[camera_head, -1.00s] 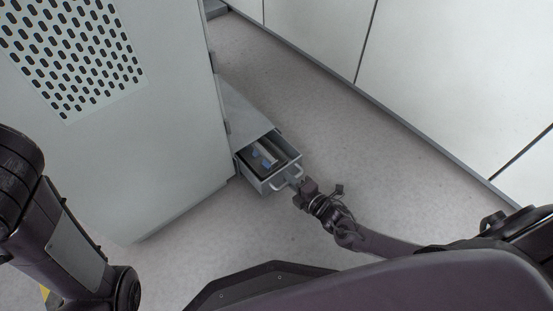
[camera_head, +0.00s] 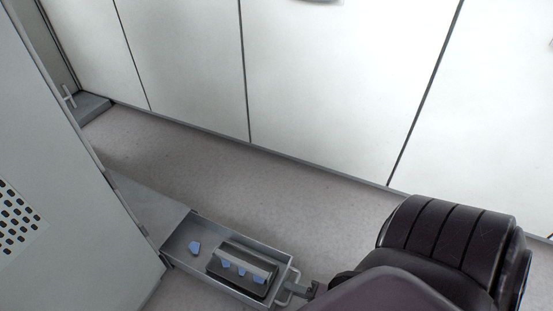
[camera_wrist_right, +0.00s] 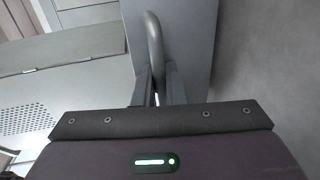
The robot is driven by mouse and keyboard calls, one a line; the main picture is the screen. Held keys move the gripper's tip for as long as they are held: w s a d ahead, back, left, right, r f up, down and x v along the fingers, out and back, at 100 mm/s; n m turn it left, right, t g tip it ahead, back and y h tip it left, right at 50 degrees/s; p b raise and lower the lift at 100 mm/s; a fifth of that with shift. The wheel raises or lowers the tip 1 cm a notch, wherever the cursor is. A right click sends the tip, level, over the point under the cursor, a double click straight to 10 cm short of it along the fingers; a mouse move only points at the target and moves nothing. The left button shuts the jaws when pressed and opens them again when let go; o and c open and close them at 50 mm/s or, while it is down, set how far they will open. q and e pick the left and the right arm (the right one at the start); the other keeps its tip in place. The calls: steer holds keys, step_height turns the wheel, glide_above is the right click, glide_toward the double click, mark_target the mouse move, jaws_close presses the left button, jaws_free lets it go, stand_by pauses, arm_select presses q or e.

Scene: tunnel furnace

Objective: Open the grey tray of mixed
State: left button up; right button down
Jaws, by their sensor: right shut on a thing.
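The grey tray (camera_head: 212,238) is a long metal drawer, pulled well out of the low grey housing beside the cabinet in the head view. It holds a dark and silver block (camera_head: 240,268) with blue pieces, and one loose blue piece (camera_head: 195,247). My right gripper (camera_head: 306,290) is shut on the tray's handle (camera_head: 290,297). In the right wrist view the handle (camera_wrist_right: 154,45) is a rounded bar between the fingers (camera_wrist_right: 158,88), with the grey tray front behind it. My left gripper is not in view.
A tall light-grey cabinet (camera_head: 80,190) with a perforated panel stands at the left. White wall panels (camera_head: 320,90) run along the back. Bare floor (camera_head: 250,180) lies between tray and panels. My dark right arm hides the lower right.

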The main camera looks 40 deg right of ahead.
steer(key=shift+f+v, duration=0.2)
steer(key=shift+v, duration=0.9)
steer(key=c, duration=1.9)
jaws_free()
steer(key=shift+s, duration=0.1)
steer(key=p+v, duration=0.2)
steer(key=v, duration=0.5)
steer(key=shift+s+d, duration=0.15)
steer(key=shift+s, duration=0.15)
